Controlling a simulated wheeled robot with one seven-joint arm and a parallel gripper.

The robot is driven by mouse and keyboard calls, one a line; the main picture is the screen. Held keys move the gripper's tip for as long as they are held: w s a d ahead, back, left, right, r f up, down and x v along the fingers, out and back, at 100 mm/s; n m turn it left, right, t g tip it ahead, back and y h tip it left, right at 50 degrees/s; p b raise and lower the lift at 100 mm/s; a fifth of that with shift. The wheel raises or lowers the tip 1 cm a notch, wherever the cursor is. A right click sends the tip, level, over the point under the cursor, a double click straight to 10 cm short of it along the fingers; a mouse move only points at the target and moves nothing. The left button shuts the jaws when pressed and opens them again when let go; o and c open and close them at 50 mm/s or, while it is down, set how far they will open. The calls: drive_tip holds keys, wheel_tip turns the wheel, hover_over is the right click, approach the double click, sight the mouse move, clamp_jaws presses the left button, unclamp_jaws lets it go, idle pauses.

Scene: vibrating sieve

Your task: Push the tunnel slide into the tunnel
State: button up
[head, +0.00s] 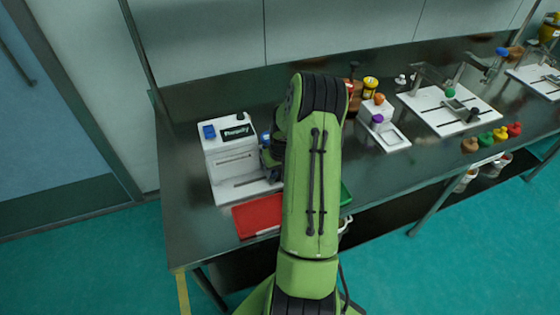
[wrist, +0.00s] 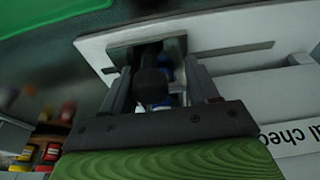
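A white machine (head: 230,150) with a dark label, a blue button and a slotted base stands at the left of the table. My gripper is mostly hidden behind my green arm in the head view, beside the machine's base. In the wrist view, my gripper (wrist: 160,75) has its fingers apart, on either side of a dark rounded knob (wrist: 150,86). The knob is nearer the left finger, with a gap on the right; contact is unclear. Beyond it, a grey block (wrist: 122,54) with a dark opening, possibly the slide or tunnel, sits on the white slotted base (wrist: 92,46).
A red tray (head: 258,215) lies in front of the machine, and a green tray (head: 346,194) shows right of my arm. Another white device (head: 391,137) and a slotted white board (head: 450,105) stand to the right. Several coloured knobs (head: 485,139) line the table's front edge.

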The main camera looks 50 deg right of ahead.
drive_tip(key=shift+w+a+b, duration=0.25)
drive_tip(key=shift+w+a, duration=0.65)
drive_tip(key=shift+a, duration=0.6)
drive_tip(key=shift+w+a+b, duration=0.25)
drive_tip(key=shift+w+a, duration=0.6)
drive_tip(key=shift+a, duration=0.65)
drive_tip(key=shift+w+a+b, duration=0.25)
drive_tip(key=shift+w+a, duration=0.65)
drive_tip(key=shift+a, duration=0.6)
drive_tip(key=o, duration=0.8)
drive_tip(key=shift+c, duration=0.2)
drive_tip(key=shift+r, duration=0.1)
drive_tip(key=p+v, duration=0.5)
drive_tip(key=v, duration=0.3)
drive_tip(key=shift+s+r+p, duration=0.15)
drive_tip(key=shift+r+p, duration=0.2)
drive_tip(key=shift+p, duration=0.05)
